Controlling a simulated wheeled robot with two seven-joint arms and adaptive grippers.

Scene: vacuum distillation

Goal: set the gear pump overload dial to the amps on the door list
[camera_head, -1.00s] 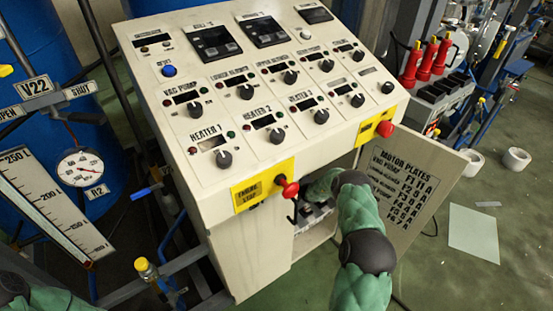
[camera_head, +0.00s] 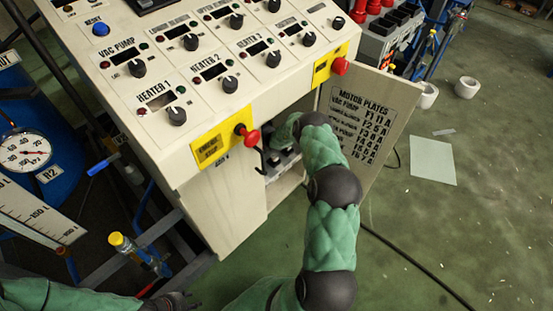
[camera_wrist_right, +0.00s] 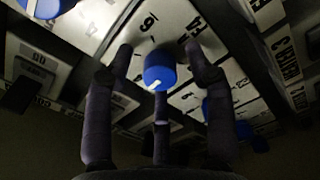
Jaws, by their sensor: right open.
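The door list (camera_head: 363,115), headed MOTOR PLATES, is on the inside of the open cabinet door; its small lines are too blurred to read surely. In the right wrist view, a blue dial (camera_wrist_right: 159,73) with a white pointer mark sits on a pale labelled module. My right gripper (camera_wrist_right: 157,50) is open, with fingers on both sides of this dial and one below; contact cannot be told. In the head view that gripper is hidden inside the cabinet. My left gripper (camera_head: 172,301) is low at the bottom edge, dark and partly cut off.
Other blue dials (camera_wrist_right: 40,8) sit on neighbouring modules. The sloped control panel (camera_head: 215,75) with several knobs stands above the cabinet opening. A red emergency stop button (camera_head: 250,136) juts out near the opening. Pipes and a yellow-capped valve (camera_head: 118,241) are at left. Open floor lies at right.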

